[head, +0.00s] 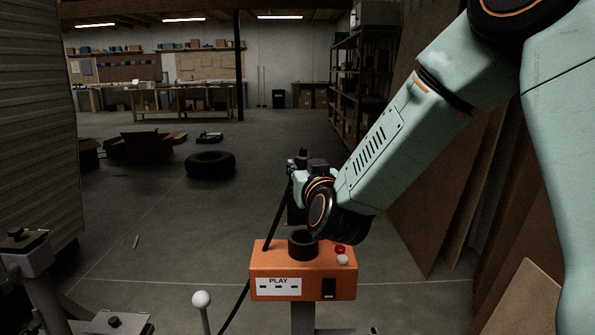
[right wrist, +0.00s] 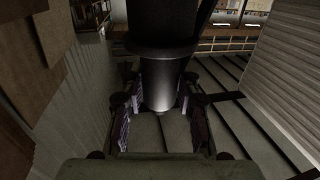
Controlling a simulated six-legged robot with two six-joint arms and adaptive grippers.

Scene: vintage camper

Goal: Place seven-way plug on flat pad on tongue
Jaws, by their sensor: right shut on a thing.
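My right gripper (head: 298,174) is in the middle of the head view, beyond the orange box and above the floor, partly hidden by its own wrist. In the right wrist view its fingers (right wrist: 160,128) are closed around a black, stepped cylinder, which I take to be the seven-way plug (right wrist: 160,85). In the head view the plug is hard to tell from the dark gripper. A black cable (head: 277,217) runs down from there behind the box. A grey metal plate (head: 135,322) shows at the bottom left; I cannot tell whether it is the pad. My left gripper is not in view.
The orange box (head: 275,264) labelled PLAY has a black round socket on top. A white ball knob (head: 201,299) stands left of it. Ribbed siding (head: 40,110) rises at left; boards (head: 440,190) lean at right. A tire (head: 210,164) lies on open floor.

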